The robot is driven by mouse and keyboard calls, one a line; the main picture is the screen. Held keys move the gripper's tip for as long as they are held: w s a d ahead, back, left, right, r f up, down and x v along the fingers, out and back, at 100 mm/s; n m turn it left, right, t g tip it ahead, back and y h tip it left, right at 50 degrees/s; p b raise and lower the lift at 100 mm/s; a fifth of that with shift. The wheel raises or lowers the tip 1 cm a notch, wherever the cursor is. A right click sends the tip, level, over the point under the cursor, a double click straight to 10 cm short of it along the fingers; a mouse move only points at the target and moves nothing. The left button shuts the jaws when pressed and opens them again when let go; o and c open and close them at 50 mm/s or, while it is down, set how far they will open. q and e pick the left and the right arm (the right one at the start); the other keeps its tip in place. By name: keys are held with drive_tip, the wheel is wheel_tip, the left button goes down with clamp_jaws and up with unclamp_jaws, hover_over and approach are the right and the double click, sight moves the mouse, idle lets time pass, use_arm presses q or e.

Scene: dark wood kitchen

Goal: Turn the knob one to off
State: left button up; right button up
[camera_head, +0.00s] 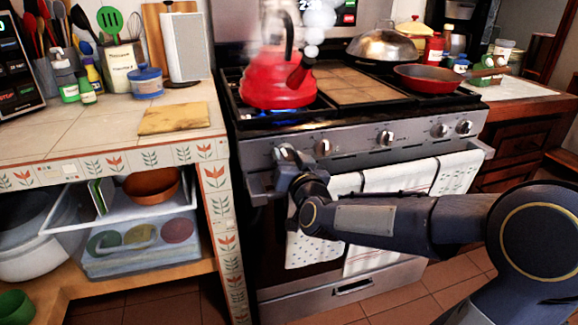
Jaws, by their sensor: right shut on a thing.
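The stove's front panel (350,141) carries a row of several knobs. My right gripper (286,158) is at the leftmost knob, knob one (282,150), and is shut on it. The neighbouring knob (323,147) stands free just to the right of the gripper. A red kettle (277,88) sits on the left burner above knob one. A bluish glow shows beneath it, and pale steam rises near its spout. My left gripper is not in view.
Towels (400,190) hang from the oven handle beneath my right arm. A red pan (428,79) and a domed lid (385,47) are on the stove's right side. A tiled counter (60,132) with bottles and a cutting board (174,118) adjoins the stove on the left.

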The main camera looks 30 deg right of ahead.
drive_tip(key=m+b, duration=0.2)
drive_tip(key=m, duration=0.1)
drive_tip(key=shift+f, duration=0.15)
drive_tip(key=shift+m+b, duration=0.9)
drive_tip(key=shift+m, duration=0.3)
drive_tip(key=shift+d, duration=0.1)
drive_tip(key=o, duration=1)
drive_tip(key=p+v, duration=0.1)
drive_tip(key=v, duration=0.6)
drive_tip(key=shift+s+p, duration=0.4)
